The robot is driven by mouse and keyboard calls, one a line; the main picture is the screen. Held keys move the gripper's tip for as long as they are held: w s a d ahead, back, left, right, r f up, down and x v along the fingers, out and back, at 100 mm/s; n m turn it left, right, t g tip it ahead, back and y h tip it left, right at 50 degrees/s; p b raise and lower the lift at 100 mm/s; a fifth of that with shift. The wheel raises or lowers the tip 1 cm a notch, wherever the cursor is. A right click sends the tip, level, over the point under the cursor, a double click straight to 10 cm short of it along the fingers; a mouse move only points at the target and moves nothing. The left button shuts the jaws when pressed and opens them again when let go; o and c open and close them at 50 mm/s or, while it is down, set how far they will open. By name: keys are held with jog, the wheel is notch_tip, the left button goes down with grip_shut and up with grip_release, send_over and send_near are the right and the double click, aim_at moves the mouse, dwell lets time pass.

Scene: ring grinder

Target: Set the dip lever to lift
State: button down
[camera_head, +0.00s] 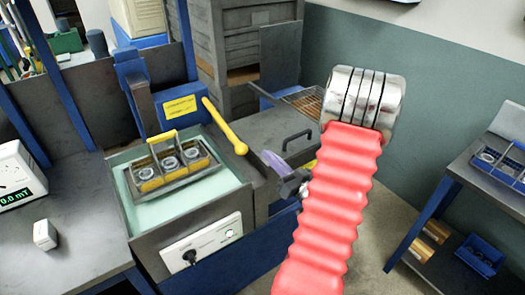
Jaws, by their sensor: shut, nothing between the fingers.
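The dip lever (222,122) is a yellow bar with a round knob at its lower right end. It slants down to the right from the blue housing behind the dip tank. The tank (127,212) holds pale green liquid. A basket (186,182) with a yellow handle and three metal rings sits at the liquid; I cannot tell how deep. My gripper (268,158) is shut and empty, with pale purple fingers just right of and slightly below the lever's knob. It appears apart from the knob. My red sleeved arm partly hides the gripper's right side.
A grey cabinet with a dark handle (298,139) stands close behind my gripper. A control panel with a knob (203,249) is on the tank's front. A meter (18,178) and a small white block (45,235) sit on the left bench. A shelf table (495,185) stands at right.

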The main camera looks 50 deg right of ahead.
jog(key=shift+f+v, duration=0.2)
jog(key=shift+v, duration=1.5)
